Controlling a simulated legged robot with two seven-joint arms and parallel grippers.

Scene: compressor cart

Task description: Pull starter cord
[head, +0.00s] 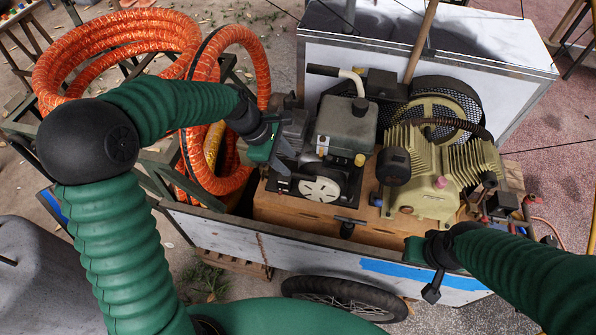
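The small engine (345,130) sits on a wooden base in the cart, with a round pale recoil starter cover (320,188) at its lower front. A dark T-shaped handle (349,220) shows near the cart's front edge, below and right of the cover; it looks like the starter cord's handle. No cord can be made out. My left gripper (287,160) is left of the engine, above and left of the cover; its grey fingers look spread and empty. My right gripper (432,284) is at the cart's front side, right of the handle and apart from it; its finger gap is unclear.
The cart's pale front wall (235,235) has blue tape and a wheel (345,297) below it. A beige compressor (430,165) stands right of the engine. Orange hose coils (110,40) fill the left. A wooden pole (422,40) leans behind. A pale box (490,80) stands at the back.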

